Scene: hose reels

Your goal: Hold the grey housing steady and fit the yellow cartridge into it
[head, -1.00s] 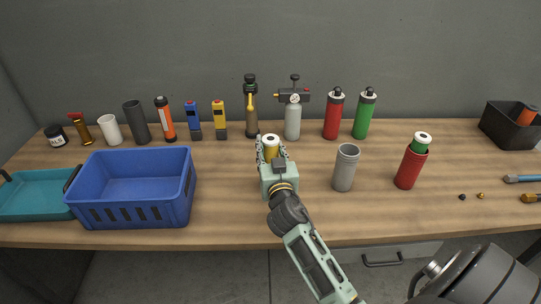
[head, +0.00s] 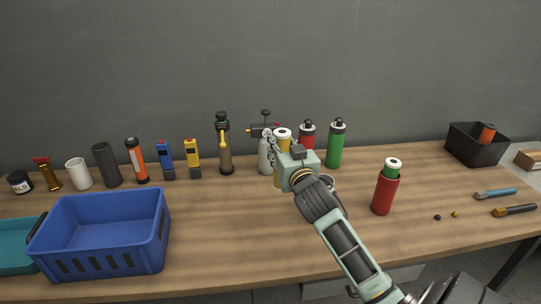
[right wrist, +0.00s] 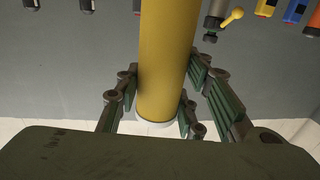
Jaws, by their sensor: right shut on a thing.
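My right gripper (head: 281,157) is shut on the yellow cartridge (head: 278,178), which is upright with a white top with a dark centre. In the right wrist view the yellow cartridge (right wrist: 165,60) runs between the gripper fingers (right wrist: 160,105), with a white band at its near end. The cartridge is apart from the housing. My left gripper is not in view.
A red cylinder with a green insert (head: 385,192) stands to the right. A blue crate (head: 110,262) and a teal tray (head: 15,247) are at left. Several bottles and canisters line the back. A black bin (head: 476,150) and brushes (head: 515,210) lie far right.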

